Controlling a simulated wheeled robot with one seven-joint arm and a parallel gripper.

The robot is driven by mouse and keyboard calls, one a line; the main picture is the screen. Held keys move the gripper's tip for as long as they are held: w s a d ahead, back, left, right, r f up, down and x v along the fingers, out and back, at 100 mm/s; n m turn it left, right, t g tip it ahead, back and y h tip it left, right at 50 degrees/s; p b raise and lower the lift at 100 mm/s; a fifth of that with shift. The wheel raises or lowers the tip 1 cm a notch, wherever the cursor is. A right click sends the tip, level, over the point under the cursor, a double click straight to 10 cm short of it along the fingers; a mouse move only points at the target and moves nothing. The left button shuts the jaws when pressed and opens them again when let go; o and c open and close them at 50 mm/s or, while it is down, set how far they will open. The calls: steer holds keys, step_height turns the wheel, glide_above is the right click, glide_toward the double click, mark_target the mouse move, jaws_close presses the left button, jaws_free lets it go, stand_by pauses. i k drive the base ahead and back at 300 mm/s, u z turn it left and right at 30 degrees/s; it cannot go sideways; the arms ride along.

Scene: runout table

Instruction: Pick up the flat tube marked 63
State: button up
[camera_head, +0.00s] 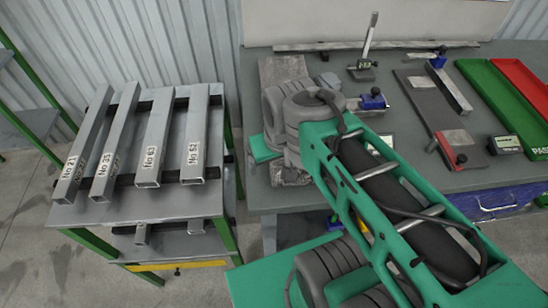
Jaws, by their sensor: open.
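The flat tube marked No 63 (160,122) is a grey metal tube with a white label near its open front end. It lies third from the left in a row on the small grey table (120,207), resting across dark crossbars. Tube No 35 (122,124) lies to its left and tube No 52 (198,122) to its right, both apart from it. My green and grey arm reaches over the larger bench, right of the tubes. My gripper is not visible.
The small table has green legs and a lower shelf with more tubes (141,234). The larger bench (420,200) stands close on the right. It holds a gauge stand (368,50), a green tray (500,95), a red tray (524,85) and a small meter (504,144).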

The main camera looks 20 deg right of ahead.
mark_target(149, 172)
steer(key=k, duration=0.5)
steer(key=u, duration=2.65)
steer(key=i, duration=2.3)
steer(key=z, duration=3)
steer(key=i, duration=0.5)
